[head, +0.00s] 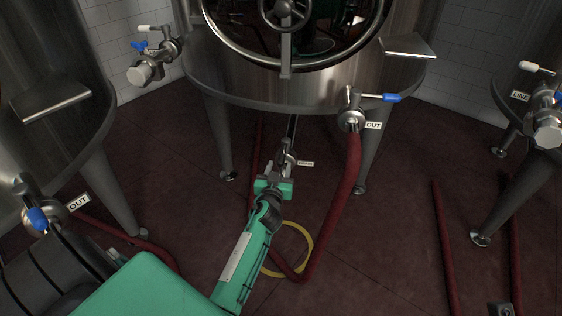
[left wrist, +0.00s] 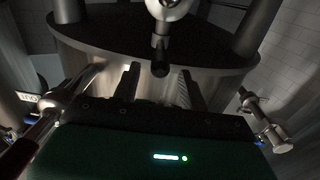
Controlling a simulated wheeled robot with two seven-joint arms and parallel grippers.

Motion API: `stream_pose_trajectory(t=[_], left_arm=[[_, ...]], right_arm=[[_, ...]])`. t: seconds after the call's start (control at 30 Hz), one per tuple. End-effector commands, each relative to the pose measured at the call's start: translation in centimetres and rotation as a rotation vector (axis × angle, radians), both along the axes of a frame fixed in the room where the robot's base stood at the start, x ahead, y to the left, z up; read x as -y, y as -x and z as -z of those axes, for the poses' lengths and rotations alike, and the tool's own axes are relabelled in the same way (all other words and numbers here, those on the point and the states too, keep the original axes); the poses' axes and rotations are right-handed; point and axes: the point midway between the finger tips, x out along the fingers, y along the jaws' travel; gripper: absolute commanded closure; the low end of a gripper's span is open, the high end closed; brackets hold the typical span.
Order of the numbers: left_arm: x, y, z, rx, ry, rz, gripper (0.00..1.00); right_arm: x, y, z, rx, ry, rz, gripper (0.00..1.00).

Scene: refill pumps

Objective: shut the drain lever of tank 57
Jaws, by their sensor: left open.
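The middle steel tank (head: 290,85) stands on legs ahead; I see no number 57 on it. A drain valve (head: 289,158) hangs low beneath it, beside a small white tag (head: 305,163). Its lever (head: 291,128) looks dark and narrow, pointing up. In the left wrist view, a black-tipped lever (left wrist: 160,62) on a pale metal fitting (left wrist: 167,8) shows between the fingertips. My left gripper (head: 281,172) is open at the drain valve, and its two dark fingers (left wrist: 157,80) stand on either side of the lever. Contact cannot be told. My right gripper is not in view.
A red hose (head: 350,175) drops from the blue-handled OUT valve (head: 352,112) just right of my left arm. A yellow hose loop (head: 307,238) lies on the floor. Other tanks stand left (head: 45,60) and right (head: 515,100).

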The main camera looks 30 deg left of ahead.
Motion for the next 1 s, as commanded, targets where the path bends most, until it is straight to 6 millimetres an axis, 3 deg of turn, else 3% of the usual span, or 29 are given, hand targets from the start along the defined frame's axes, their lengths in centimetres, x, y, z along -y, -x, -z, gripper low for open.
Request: stream_pose_trajectory(t=[0.1,0.3,0.67,0.87,0.9,1.0], left_arm=[[-0.8,-1.8,0.0,0.000,-0.003,0.000,0.57],[-1.5,-3.5,0.0,0.000,-0.001,0.000,0.57],[-1.6,-3.8,0.1,-0.001,0.000,0.000,0.57],[-1.6,-3.8,0.1,-0.001,0.000,0.000,0.96],[-1.6,-3.8,0.1,-0.001,0.000,0.000,1.00],[-1.6,-3.8,0.1,-0.001,0.000,0.000,1.00]], right_arm=[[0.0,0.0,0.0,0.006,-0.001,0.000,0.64],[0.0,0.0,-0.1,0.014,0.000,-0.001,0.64],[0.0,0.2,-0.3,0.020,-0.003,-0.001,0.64],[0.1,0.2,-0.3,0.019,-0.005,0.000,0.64],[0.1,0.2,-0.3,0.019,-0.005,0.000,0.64],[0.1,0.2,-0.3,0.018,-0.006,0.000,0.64]])
